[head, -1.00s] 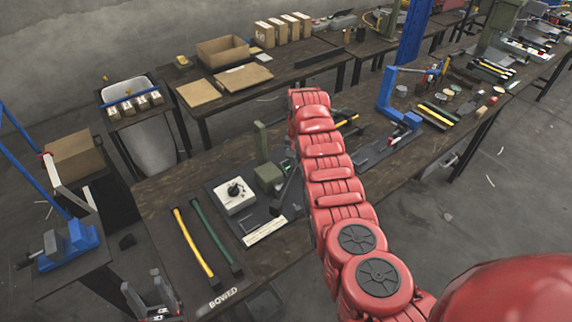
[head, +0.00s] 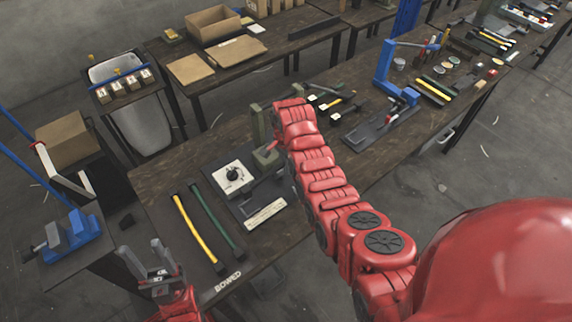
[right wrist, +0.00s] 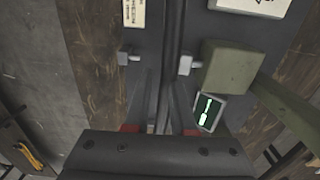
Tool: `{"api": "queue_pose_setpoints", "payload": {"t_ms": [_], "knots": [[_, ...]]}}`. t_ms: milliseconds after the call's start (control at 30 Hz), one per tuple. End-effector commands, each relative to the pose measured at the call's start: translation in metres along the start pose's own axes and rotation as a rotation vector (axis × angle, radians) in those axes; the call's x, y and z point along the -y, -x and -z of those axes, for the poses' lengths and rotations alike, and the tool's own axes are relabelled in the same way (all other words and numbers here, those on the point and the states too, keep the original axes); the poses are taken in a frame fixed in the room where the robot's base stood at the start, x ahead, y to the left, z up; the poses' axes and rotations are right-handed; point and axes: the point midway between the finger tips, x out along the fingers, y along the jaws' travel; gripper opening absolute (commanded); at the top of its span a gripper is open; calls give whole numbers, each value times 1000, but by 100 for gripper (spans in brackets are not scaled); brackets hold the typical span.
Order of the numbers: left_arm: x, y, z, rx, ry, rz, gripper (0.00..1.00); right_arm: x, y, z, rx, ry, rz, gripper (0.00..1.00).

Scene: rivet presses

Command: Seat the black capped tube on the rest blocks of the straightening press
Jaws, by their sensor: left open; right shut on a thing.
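The straightening press stands on the near bench, with a dark base plate (head: 238,207), an olive post (head: 258,122) and an olive block (head: 266,158). In the right wrist view the olive block (right wrist: 228,66) is at the right. My right gripper (right wrist: 166,108) is shut on a long dark bar, which looks like the black tube (right wrist: 172,40). It runs up the picture over the base plate. Its end caps are not visible, and I cannot tell whether it touches the rest blocks. My left gripper (head: 150,262) is open and empty before the bench's left end.
A yellow tube (head: 194,229) and a green tube (head: 213,216) lie left of the press near the BOWED label (head: 228,282). A white dial box (head: 232,176) sits on the base plate. A blue press (head: 390,80) stands farther right. A small lit screen (right wrist: 207,110) is below the olive block.

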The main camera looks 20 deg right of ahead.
Motion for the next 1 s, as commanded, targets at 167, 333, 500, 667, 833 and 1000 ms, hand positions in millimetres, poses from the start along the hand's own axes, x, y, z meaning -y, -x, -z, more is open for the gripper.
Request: {"api": "queue_pose_setpoints", "payload": {"t_ms": [167,333,500,667,833,1000], "knots": [[0,11,-2,0,0,0,50,0,-13,0,0,0,2,0],[-1,24,-4,0,0,0,50,1,-31,0,-1,0,3,0],[-2,37,-6,0,0,0,50,1,-49,0,-1,1,4,0],[-2,49,-8,0,0,0,50,1,-65,-1,0,1,4,0],[-3,55,-9,0,0,0,50,1,-73,-1,0,2,4,0],[-3,54,-9,0,0,0,50,1,-73,0,0,1,4,0]]}}
